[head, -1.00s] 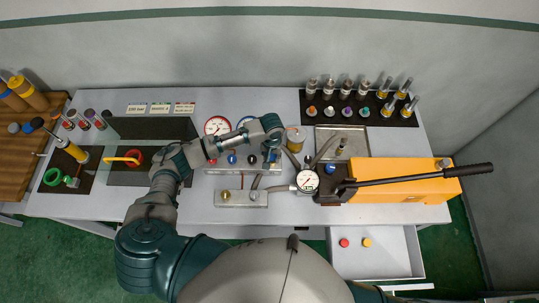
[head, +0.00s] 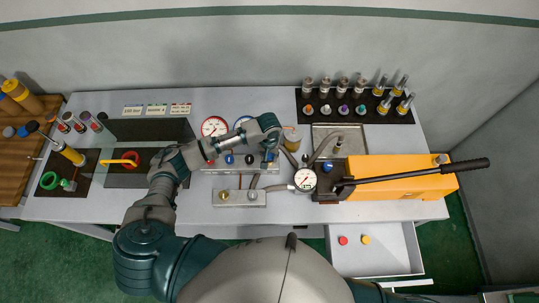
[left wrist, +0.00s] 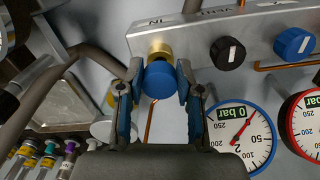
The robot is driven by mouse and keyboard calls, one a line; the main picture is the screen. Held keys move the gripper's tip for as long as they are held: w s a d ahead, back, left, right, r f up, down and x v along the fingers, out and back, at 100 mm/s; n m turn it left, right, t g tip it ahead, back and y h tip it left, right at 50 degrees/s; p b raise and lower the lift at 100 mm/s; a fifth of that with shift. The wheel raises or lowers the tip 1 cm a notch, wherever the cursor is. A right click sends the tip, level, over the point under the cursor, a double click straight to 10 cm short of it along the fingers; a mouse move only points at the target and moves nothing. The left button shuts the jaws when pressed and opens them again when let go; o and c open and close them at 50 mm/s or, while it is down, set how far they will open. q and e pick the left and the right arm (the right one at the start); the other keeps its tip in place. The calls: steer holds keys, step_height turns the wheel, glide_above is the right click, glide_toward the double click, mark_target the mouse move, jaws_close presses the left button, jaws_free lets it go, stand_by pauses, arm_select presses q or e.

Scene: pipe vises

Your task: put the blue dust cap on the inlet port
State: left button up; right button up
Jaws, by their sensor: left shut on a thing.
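My left gripper (left wrist: 160,98) is shut on the blue dust cap (left wrist: 160,80), with one finger on each side of it. The cap is right in front of the brass inlet port (left wrist: 159,50) on the grey manifold, in line with it. I cannot tell whether the cap is seated on the port or just touching it. In the head view my left gripper (head: 271,156) is at the manifold's right end, and the cap is hard to make out. My right gripper is not in view.
The manifold carries a black knob (left wrist: 228,53), a blue knob (left wrist: 294,45) and gauges, including a blue-rimmed gauge (left wrist: 241,135) close beside the fingers. A yellow pump (head: 400,179) with a long handle is to the right. An open drawer (head: 375,262) holds red and yellow caps.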

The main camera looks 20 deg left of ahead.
mark_target(269, 156)
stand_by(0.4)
arm_select(q)
steer(key=shift+f, duration=1.1)
steer(key=o, duration=1)
step_height(269, 156, up, 12)
steer(key=shift+f, duration=0.1)
